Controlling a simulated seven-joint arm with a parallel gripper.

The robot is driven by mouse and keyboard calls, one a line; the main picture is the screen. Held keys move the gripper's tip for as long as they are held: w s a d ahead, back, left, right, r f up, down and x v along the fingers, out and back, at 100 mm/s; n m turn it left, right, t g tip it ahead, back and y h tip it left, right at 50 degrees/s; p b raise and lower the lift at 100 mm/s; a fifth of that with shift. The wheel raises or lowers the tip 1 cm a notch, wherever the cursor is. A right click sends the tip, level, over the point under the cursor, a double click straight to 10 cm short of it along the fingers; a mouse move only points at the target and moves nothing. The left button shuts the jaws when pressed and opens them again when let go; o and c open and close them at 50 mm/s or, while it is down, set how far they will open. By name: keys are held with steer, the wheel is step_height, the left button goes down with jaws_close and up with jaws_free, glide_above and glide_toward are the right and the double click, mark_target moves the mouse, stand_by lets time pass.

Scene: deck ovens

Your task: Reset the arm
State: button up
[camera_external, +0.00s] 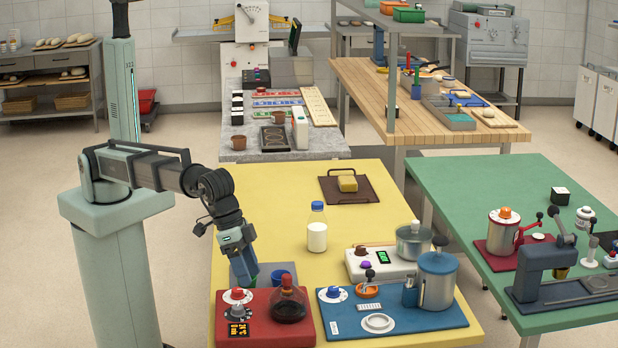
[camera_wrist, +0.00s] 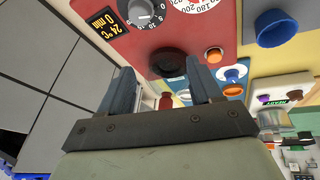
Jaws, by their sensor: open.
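My gripper (camera_external: 245,280) hangs low over the left side of the yellow table (camera_external: 262,200), by the back left of a red hot-plate unit (camera_external: 262,338). Its jaws are open with nothing seen held. In the wrist view the two blue-grey fingers of my gripper (camera_wrist: 163,85) stand apart, with the red panel (camera_wrist: 115,50) of the unit in front of them. The panel shows a display and dials. Whether the fingertips touch anything is hard to tell.
A dark flask (camera_external: 288,308) stands on the red unit, with a blue cup (camera_external: 283,277) behind it. A blue unit with a steel pot (camera_external: 437,282) is to the right. A milk bottle (camera_external: 317,230) stands mid-table. The table's back left is clear.

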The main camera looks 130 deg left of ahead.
steer(key=s+d+f+m+t+h, duration=0.15)
steer(key=d+f, duration=0.25)
steer(key=d, duration=0.8)
steer(key=s+d+f+m+h, duration=0.1)
steer(key=s+d+f, duration=0.2)
steer(key=d, duration=0.9)
steer(key=s+d+f, duration=0.3)
steer(key=s+f, duration=0.1)
steer(key=f, duration=0.5)
steer(key=s+a+f+m+g+y, duration=0.1)
steer(key=s+a+f+g, duration=0.1)
steer(key=s+a+f, duration=0.65)
steer(key=s+a+f+g+y, duration=0.15)
steer(key=s+a+f, duration=0.35)
steer(key=a+f, duration=0.55)
steer(key=s+a+f+m+g, duration=0.1)
steer(key=s+a+f+g, duration=0.2)
steer(key=s+a+f, duration=0.55)
steer(key=s+a+f+g, duration=0.2)
steer(key=s+a+f, duration=0.1)
steer(key=s, duration=0.6)
steer(key=s+a+f+m+g, duration=0.1)
steer(key=s+a+f+g, duration=0.1)
steer(key=s+a, duration=0.4)
steer(key=s+a+f+g, duration=0.2)
steer(key=s+a+f, duration=0.3)
steer(key=s, duration=0.9)
steer(key=shift+s, duration=0.25)
